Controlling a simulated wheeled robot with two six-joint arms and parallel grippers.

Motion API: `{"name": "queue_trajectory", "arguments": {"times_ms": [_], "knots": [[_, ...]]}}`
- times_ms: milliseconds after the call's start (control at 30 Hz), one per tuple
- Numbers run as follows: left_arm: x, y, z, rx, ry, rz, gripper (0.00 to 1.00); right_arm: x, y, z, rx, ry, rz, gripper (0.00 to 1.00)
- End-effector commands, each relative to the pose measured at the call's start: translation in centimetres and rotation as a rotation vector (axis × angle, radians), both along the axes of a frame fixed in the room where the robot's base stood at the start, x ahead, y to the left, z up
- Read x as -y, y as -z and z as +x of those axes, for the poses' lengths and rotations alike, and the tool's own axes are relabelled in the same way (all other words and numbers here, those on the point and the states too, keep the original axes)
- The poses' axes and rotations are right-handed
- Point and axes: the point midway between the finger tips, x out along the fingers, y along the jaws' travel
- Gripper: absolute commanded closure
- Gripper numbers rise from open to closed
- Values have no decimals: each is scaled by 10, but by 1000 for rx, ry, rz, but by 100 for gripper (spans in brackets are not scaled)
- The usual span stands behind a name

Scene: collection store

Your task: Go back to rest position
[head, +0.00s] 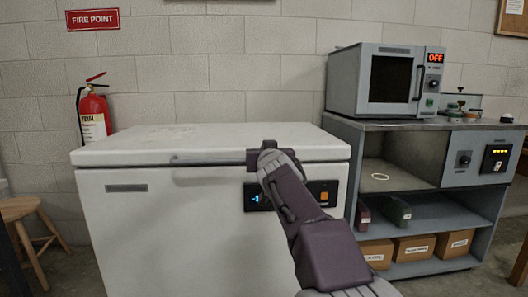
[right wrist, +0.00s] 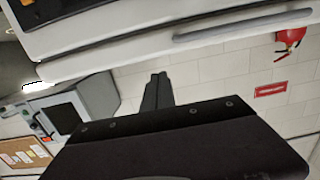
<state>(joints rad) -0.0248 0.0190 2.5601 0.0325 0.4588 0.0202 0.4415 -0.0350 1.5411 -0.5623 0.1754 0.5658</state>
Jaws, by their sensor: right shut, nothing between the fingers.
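A white chest freezer (head: 135,225) stands against the wall with its lid (head: 190,140) down. A long bar handle (head: 205,162) runs along the lid's front edge. My right gripper (head: 254,157) is at the right end of that handle, in front of the lid edge; I cannot tell whether it touches. In the right wrist view the picture is upside down, and the right gripper's fingers (right wrist: 157,92) are together and empty. The freezer's front (right wrist: 130,35) and handle (right wrist: 240,26) cross the top of that view. My left gripper is not in view.
A steel workbench (head: 425,126) with an oven (head: 385,80) on top and boxes (head: 414,248) below stands right of the freezer. A red fire extinguisher (head: 93,112) hangs behind its left end. A wooden stool (head: 22,212) is at far left.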

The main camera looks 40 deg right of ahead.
Motion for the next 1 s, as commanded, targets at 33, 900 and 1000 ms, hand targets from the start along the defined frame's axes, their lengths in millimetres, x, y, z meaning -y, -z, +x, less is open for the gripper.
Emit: {"name": "queue_trajectory", "arguments": {"times_ms": [33,900,1000], "knots": [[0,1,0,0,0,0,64,-1,0,-2,1,0,-1,100],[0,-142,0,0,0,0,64,-218,215,-60,-813,-349,333,100],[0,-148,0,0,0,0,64,-233,258,-113,-987,-365,366,100]]}}
